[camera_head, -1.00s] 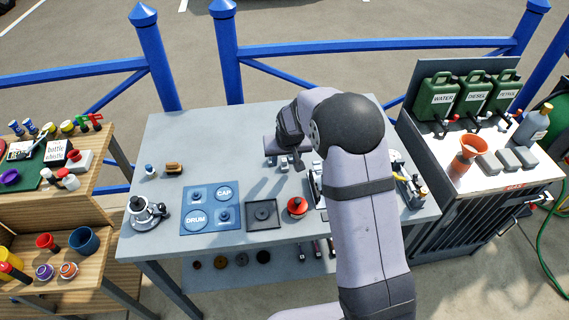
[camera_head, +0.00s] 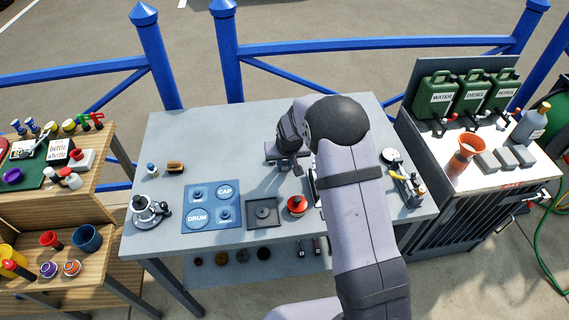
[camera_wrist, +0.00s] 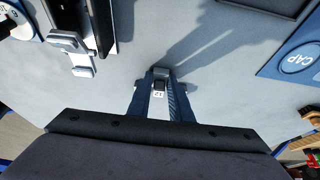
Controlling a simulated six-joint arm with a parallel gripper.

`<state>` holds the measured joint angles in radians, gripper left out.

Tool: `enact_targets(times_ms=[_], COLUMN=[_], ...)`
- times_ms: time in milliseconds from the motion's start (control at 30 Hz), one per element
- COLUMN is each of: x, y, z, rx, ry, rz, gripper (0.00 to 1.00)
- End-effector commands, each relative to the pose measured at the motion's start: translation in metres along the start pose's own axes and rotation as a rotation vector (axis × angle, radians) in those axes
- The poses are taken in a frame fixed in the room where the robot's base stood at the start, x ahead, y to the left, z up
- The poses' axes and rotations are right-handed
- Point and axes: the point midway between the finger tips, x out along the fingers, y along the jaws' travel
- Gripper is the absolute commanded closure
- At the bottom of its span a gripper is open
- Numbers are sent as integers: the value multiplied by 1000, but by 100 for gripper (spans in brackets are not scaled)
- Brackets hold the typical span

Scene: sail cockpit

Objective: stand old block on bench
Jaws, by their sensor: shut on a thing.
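My gripper (camera_wrist: 160,104) is shut on a small grey block (camera_wrist: 160,73) with a white tag that seems to read "12". I take this to be the old block; most of it is hidden between the fingers. In the head view my gripper (camera_head: 288,160) is over the back middle of the grey bench (camera_head: 240,130), partly hidden by my arm. I cannot tell whether the block touches the bench. A metal fixture (camera_wrist: 72,45) stands to the left in the wrist view, apart from the gripper.
A blue mat (camera_head: 196,192) marked DRUM and CAP, a dark square tray (camera_head: 252,221) and a red round part (camera_head: 297,205) lie in front. A winch-like part (camera_head: 148,211) stands at the front left. A dial (camera_head: 391,156) lies at right. The bench's back left is mostly clear.

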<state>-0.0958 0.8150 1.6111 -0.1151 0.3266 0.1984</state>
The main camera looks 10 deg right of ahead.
Motion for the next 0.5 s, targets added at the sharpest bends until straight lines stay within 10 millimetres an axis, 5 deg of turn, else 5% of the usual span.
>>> enact_targets(times_ms=[267,500], x=[-5,-31], y=[0,0], z=[-3,-14], rx=[0,-1], ry=[3,7], rz=[0,0], gripper=[100,100])
